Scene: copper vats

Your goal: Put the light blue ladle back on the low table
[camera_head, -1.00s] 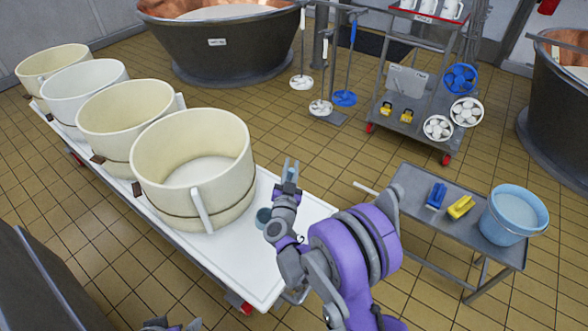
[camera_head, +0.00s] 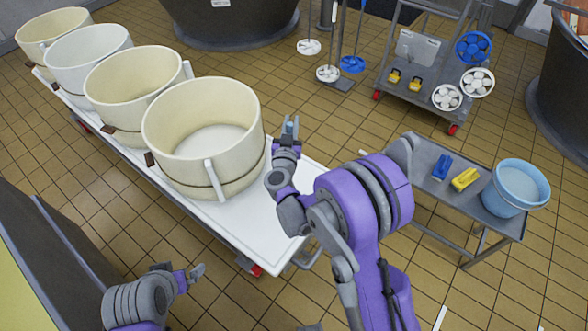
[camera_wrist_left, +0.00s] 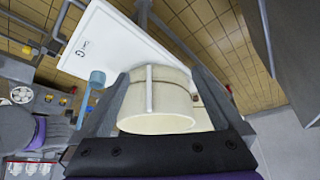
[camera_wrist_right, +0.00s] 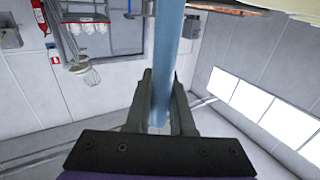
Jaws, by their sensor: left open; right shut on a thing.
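The light blue ladle shows its handle (camera_wrist_right: 172,60) between the fingers of my right gripper (camera_wrist_right: 162,95) in the right wrist view. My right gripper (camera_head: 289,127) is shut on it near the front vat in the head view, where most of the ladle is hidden. The ladle's bowl (camera_wrist_left: 97,78) shows in the left wrist view, beside the white trolley top. The low grey table (camera_head: 424,177) stands at the right, beyond my right arm. My left gripper (camera_head: 197,272) is open and empty at the lower left, apart from the ladle.
A blue brush (camera_head: 442,167), a yellow brush (camera_head: 465,179) and a light blue bucket (camera_head: 514,188) stand on the low table. Several cream vats (camera_head: 203,133) stand on a white trolley (camera_head: 250,222). Tiled floor lies between.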

